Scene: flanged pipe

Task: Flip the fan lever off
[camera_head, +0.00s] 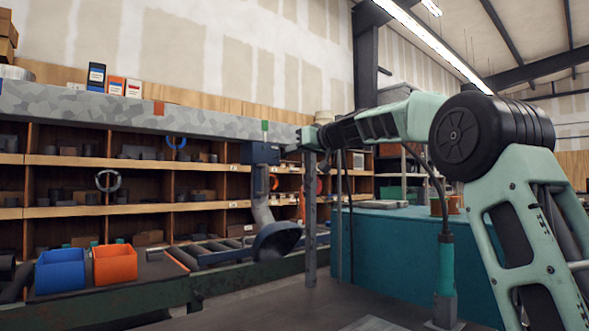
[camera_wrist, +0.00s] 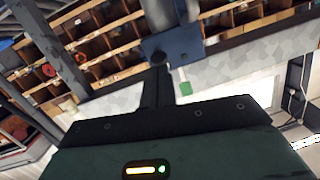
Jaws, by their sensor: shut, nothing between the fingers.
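The fan housing is a blue-grey box (camera_head: 262,153) with a pipe running down to a flared hood (camera_head: 277,240) in the head view. A small green-ended piece (camera_head: 264,127), which looks like the lever, stands up from the box top. In the wrist view, where the scene appears upside down, the box (camera_wrist: 180,42) is at upper centre and the green lever end (camera_wrist: 185,87) points downward. My gripper (camera_head: 297,143) is just right of the box in the head view. Its shut fingers (camera_wrist: 157,62) overlap the box's edge in the wrist view, left of the lever, holding nothing. I cannot tell whether they touch.
A grey beam (camera_head: 130,108) runs behind the lever, above wooden shelves (camera_head: 140,185). A grey post (camera_head: 310,220) stands below my gripper. A blue bin (camera_head: 60,270) and an orange bin (camera_head: 115,264) sit at lower left by the roller conveyor (camera_head: 215,252).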

